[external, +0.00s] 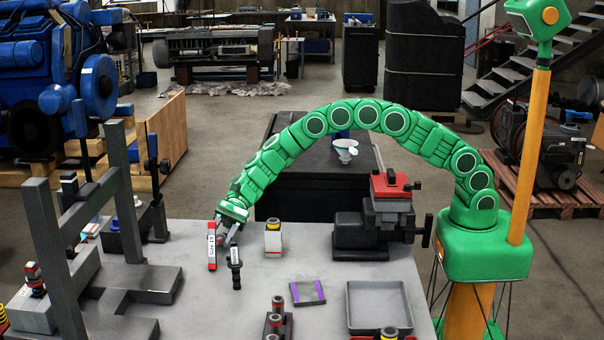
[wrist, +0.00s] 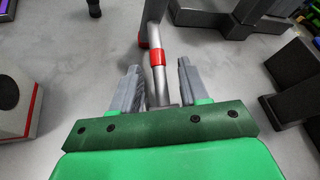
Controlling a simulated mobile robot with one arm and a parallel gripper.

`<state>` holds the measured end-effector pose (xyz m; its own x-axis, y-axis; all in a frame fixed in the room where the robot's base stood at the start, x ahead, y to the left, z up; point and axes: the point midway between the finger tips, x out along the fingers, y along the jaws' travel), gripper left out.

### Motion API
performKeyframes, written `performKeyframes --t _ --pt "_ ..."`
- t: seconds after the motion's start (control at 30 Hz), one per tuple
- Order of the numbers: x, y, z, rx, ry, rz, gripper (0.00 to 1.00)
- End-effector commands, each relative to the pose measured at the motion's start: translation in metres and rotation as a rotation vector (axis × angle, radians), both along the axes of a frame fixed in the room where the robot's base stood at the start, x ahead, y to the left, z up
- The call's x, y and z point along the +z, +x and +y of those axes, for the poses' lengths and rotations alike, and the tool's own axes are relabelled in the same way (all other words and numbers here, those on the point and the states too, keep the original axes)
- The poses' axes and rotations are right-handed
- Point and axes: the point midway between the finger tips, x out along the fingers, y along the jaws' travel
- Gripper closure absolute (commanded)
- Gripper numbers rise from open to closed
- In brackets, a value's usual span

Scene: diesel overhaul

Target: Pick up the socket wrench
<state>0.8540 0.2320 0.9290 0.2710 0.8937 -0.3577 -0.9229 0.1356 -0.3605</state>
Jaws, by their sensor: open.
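A long tool with a silver shaft and red bands, which I take to be the socket wrench (wrist: 157,78), runs between my fingers in the wrist view. In the external view it is a red bar with a pale label (external: 212,246) on the grey table, just left of my gripper (external: 226,232). In the wrist view my gripper (wrist: 158,70) is open, with one finger on each side of the shaft. I cannot tell whether either finger touches it. The wrench's near end is hidden by the gripper.
A white box with a dark knob (external: 273,243) stands farther right. A black vise (external: 362,232) is at the table's back right, and grey frames (external: 66,262) crowd the left. An empty tray (external: 350,323) lies front right.

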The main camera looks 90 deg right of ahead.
Motion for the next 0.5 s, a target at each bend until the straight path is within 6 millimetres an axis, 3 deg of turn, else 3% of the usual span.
performKeyframes --t 0.13,0.37,0.5 --pt "-0.0049 0.0023 0.0107 0.002 -0.001 0.001 0.56" --pt "-0.0052 0.0027 0.0117 0.001 0.000 0.002 0.56" --pt "-0.0052 0.0025 0.0116 0.002 0.001 0.002 0.75"
